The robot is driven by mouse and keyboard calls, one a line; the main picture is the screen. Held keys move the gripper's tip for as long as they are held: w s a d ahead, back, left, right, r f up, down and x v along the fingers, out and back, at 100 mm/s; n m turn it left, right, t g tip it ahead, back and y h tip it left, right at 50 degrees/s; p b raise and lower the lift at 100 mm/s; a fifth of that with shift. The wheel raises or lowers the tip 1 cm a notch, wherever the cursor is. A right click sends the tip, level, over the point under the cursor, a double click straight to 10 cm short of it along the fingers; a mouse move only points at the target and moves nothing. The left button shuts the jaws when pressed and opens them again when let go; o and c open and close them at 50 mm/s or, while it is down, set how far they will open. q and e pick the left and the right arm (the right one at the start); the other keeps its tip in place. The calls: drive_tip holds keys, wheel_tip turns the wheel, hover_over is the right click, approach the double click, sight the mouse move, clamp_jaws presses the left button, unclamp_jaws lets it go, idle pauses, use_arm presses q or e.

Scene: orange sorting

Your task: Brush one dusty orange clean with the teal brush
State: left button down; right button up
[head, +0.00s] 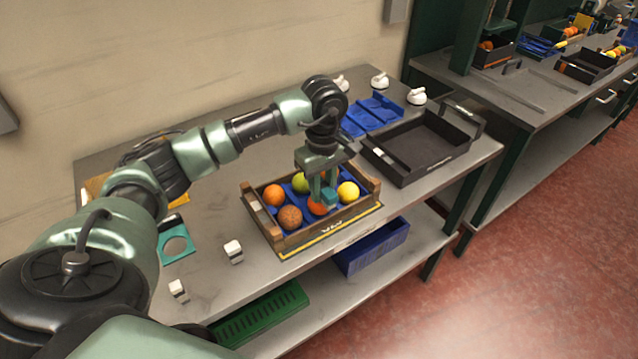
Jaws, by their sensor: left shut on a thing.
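A wooden crate (288,241) with a blue liner stands on the metal table and holds several fruits. A dull brown, dusty-looking orange (290,217) lies at its front left. A brighter orange (275,195) lies behind it, and another orange (316,208) lies at the front middle. My left gripper (322,187) reaches down into the crate, shut on the teal brush (329,196). The brush is just over the front middle orange and partly covers it; I cannot tell whether they touch. My right gripper is out of view.
A green fruit (300,183) and a yellow fruit (348,192) share the crate. Two small white blocks (233,251) (178,290) and a teal holder (177,246) lie left.

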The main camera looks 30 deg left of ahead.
use_arm(q)
drive_tip(key=shift+w+a+f+b, duration=0.1)
drive_tip(key=shift+w+a+b, duration=0.1)
drive_tip(key=shift+a+b, duration=0.25)
drive_tip(key=shift+w+a, duration=0.3)
drive_tip(key=shift+a, duration=0.45)
drive_tip(key=shift+s+d, duration=0.3)
drive_tip(key=shift+d, duration=0.35)
drive_tip(key=shift+s+d, duration=0.25)
drive_tip(key=shift+d, duration=0.4)
drive_tip(key=shift+w+a+b, duration=0.25)
drive_tip(key=shift+a+b, duration=0.05)
drive_tip(key=shift+a, duration=0.35)
drive_tip(key=shift+w+a+b, duration=0.25)
drive_tip(key=shift+a, duration=0.4)
drive_tip(key=shift+s+d, duration=0.25)
drive_tip(key=shift+d, duration=0.4)
drive_tip(key=shift+r+p, duration=2.05)
drive_tip(key=shift+r, duration=1.6)
